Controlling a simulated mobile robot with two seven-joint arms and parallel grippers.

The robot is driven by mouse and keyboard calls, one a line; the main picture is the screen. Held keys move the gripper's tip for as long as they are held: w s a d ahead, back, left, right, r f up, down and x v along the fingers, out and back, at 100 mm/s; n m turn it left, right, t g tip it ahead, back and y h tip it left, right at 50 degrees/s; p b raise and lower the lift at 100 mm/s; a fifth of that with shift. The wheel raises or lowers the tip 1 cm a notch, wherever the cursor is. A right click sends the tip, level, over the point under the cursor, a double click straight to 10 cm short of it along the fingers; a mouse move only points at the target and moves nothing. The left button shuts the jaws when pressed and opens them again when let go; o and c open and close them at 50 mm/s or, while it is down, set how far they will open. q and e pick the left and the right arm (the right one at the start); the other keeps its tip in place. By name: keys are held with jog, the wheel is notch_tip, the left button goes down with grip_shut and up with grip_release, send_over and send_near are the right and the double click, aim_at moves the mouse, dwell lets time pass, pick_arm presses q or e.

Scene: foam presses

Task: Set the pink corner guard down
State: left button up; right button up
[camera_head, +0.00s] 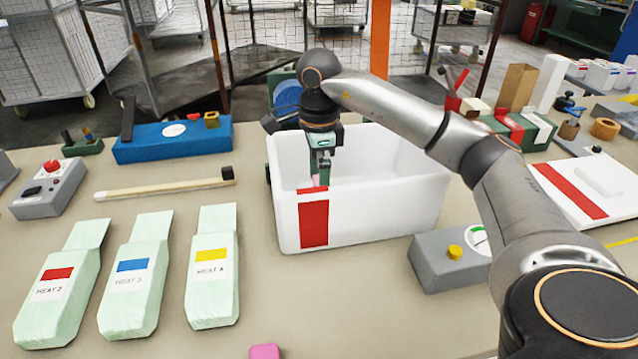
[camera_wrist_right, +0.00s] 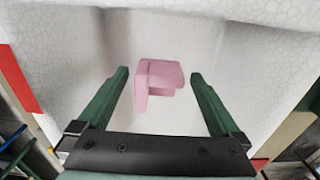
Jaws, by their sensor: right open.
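The pink corner guard (camera_wrist_right: 160,78), an L-shaped foam piece, shows in the right wrist view inside the white box (camera_head: 360,215), whose front carries a red stripe. My right gripper (camera_head: 320,176) points down into the box near its left end. Its green fingers stand open on either side of the guard, with a gap at each side. The guard appears to lie on the box floor; exact contact is hard to tell. In the head view the box's front wall hides most of it. My left gripper is not in view.
Several pale green wrapped pieces (camera_head: 134,283) lie at left, with a wooden stick (camera_head: 165,186) behind them. A grey button box (camera_head: 450,262) stands at the box's right front. Another pink piece (camera_head: 265,351) shows at the bottom edge. The table in front of the box is clear.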

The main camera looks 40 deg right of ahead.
pick_arm(q)
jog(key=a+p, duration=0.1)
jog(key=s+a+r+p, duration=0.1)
jog(key=p, duration=0.1)
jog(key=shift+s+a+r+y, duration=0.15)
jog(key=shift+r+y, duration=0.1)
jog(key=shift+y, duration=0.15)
pick_arm(e)
notch_tip(320, 180, up, 11)
jog(key=shift+r, duration=0.15)
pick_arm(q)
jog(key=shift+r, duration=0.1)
pick_arm(e)
jog(key=shift+s+a, duration=0.1)
